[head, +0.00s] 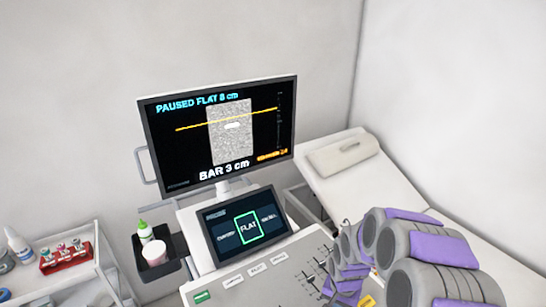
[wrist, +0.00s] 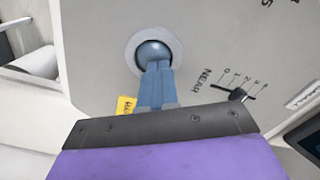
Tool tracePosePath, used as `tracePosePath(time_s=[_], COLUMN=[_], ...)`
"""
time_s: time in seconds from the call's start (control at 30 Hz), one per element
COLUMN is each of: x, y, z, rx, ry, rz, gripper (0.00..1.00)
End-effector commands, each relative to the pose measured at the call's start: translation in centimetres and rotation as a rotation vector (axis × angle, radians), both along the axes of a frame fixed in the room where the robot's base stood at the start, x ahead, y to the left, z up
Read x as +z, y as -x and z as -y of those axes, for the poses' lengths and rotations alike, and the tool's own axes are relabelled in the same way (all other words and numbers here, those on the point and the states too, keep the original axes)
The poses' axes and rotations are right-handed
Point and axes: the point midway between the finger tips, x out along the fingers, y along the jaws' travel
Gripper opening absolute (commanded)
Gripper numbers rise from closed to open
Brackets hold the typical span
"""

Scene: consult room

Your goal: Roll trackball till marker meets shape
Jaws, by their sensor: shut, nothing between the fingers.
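The monitor (head: 160,140) shows a grey speckled image (head: 230,150) with a small white shape (head: 232,126) in its upper part. A yellow line marker (head: 190,126) crosses the image a little above the white shape, with a narrow gap between them. The screen reads "PAUSED FLAT 8 cm" and "BAR 3 cm". In the wrist view, the dark blue trackball (wrist: 153,52) sits in a pale grey ring on the console. My gripper (wrist: 157,66) is shut and empty, its blue fingertips over the ball's near edge. I cannot tell whether they touch it. My arm hides the trackball in the head view.
A small touch screen (head: 219,255) showing "FLAT" in a green frame stands below the monitor. Sliders (wrist: 238,94) marked "NEAR" lie right of the trackball, and a yellow label (wrist: 126,107) is close by. A side holder (head: 152,250) carries a bottle and cup. A couch (head: 370,180) stands behind.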

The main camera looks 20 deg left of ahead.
Motion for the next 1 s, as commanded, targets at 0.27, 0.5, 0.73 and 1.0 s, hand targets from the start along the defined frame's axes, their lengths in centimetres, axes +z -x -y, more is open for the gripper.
tracePosePath(time_s=[0.27,0.5,0.73,1.0], x=[-0.39,-0.66,-0.65,-0.66], y=[0.01,0.01,0.11,0.41], z=[0.01,0.01,0.14,0.53], rx=[0.0,0.0,0.0,0.0], ry=[0.0,0.0,0.0,0.001], rz=[0.0,0.0,-0.001,-0.001], gripper=[0.0,0.0,0.0,0.0])
